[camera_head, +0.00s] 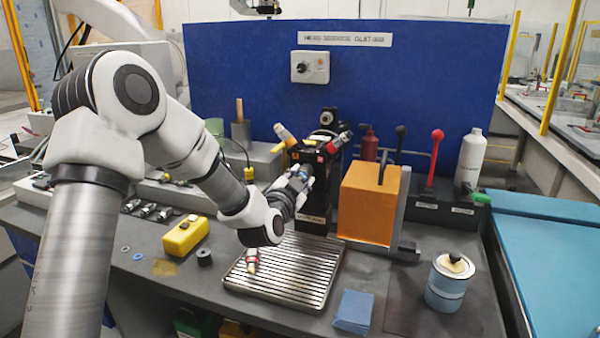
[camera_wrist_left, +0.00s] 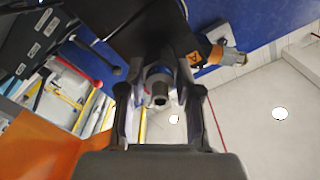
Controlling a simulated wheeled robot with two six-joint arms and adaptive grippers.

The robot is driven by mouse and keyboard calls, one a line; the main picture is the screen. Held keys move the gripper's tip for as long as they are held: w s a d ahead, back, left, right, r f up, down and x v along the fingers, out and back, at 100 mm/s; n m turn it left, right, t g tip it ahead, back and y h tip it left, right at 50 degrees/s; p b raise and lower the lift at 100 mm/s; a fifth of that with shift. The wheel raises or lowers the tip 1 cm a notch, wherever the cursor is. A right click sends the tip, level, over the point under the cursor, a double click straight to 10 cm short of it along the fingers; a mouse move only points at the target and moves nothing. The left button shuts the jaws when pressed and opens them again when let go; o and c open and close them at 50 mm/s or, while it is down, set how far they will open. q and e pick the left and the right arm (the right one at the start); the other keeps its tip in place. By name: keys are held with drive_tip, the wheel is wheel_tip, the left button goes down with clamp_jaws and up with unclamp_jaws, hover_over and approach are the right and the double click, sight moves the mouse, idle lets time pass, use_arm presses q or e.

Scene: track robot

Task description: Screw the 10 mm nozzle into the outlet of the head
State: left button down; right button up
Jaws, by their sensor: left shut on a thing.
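The head is a black block (camera_head: 314,172) standing behind the slatted tray, with coloured fittings on its top and sides. My left gripper (camera_head: 298,184) is at the front of the head's block, shut on a small metal nozzle with a blue band (camera_wrist_left: 160,88). In the left wrist view the nozzle lies between the two fingers, right by the dark block. I cannot tell whether it is seated in the outlet, as the fingers hide the joint. The nozzle's size marking is not readable. My right gripper is not in view.
A slatted metal tray (camera_head: 285,285) lies below with a red-banded fitting (camera_head: 252,260) on it. An orange block (camera_head: 367,206) stands close on the right. A yellow box (camera_head: 185,236), several metal fittings (camera_head: 148,210) and a blue tin (camera_head: 448,285) are on the bench.

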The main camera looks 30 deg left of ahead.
use_arm(q)
drive_tip(key=m+p, duration=0.2)
drive_tip(key=m, duration=0.1)
drive_tip(key=shift+r+m, duration=0.15)
drive_tip(key=shift+m, duration=0.75)
